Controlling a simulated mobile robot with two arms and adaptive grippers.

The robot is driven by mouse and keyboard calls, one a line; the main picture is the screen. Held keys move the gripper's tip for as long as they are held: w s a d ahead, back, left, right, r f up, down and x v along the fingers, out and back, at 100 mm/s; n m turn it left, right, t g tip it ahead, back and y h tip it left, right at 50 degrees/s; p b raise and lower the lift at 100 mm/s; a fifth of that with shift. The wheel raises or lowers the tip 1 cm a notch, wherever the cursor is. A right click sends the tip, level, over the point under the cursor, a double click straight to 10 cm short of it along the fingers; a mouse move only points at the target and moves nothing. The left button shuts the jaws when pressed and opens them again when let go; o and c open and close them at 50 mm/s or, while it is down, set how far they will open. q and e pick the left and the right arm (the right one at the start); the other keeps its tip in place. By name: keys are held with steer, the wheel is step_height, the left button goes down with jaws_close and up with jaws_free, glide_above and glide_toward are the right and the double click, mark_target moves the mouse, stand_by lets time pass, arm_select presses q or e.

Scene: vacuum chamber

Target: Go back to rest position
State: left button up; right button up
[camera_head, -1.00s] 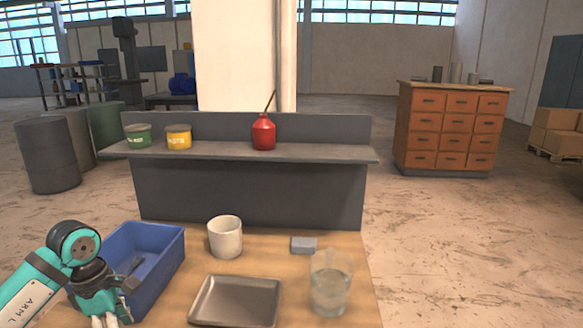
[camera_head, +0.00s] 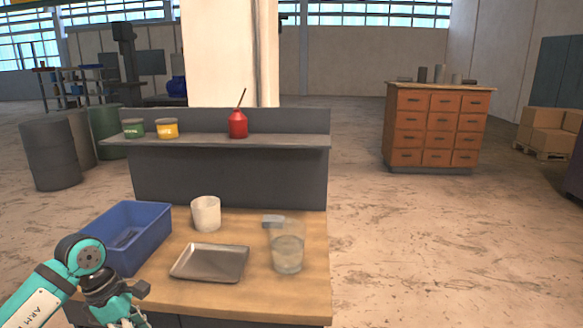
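My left gripper (camera_head: 132,318) is at the lower left of the head view, in front of the workbench (camera_head: 240,295) and below the blue bin (camera_head: 126,236). Its fingertips are cut off by the bottom edge, so I cannot see whether they are open or shut. My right arm and gripper are not in view.
On the bench stand a white mug (camera_head: 206,213), a metal tray (camera_head: 210,262), a glass beaker (camera_head: 287,250) and a grey block (camera_head: 273,221). A shelf (camera_head: 215,140) behind holds two tins and a red oil can (camera_head: 238,124). Floor right of the bench is clear.

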arm_select(q)
steer(key=w+d+f+n+t+h, duration=0.2)
steer(key=w+d+f+n+h, duration=0.1)
steer(key=d+f+n+h, duration=0.8)
step_height(320, 180, down, 18)
steer(key=a+n+t+y, duration=0.1)
steer(key=n+t+y, duration=0.3)
steer(key=n, duration=0.6)
steer(key=a+f+n+t+y, duration=0.1)
steer(key=a+n+t+y, duration=0.1)
steer(key=n+t, duration=0.6)
steer(key=s+a+f+n+g+y, duration=0.2)
steer(key=s+f+n+g+y, duration=0.15)
steer(key=s+f+n, duration=0.45)
steer(key=s+a+f+n+g+y, duration=0.25)
steer(key=s+f+n+y, duration=0.2)
steer(key=s+f, duration=0.75)
steer(key=s+d+f+n+g, duration=0.1)
steer(key=s+f+n+g, duration=0.2)
steer(key=s, duration=1)
steer(key=s+d+f+n+g, duration=0.2)
steer(key=s+f+n+g, duration=0.1)
steer(key=s, duration=1)
step_height(320, 180, down, 2)
steer(key=shift+f+g, duration=0.2)
steer(key=shift+g, duration=0.4)
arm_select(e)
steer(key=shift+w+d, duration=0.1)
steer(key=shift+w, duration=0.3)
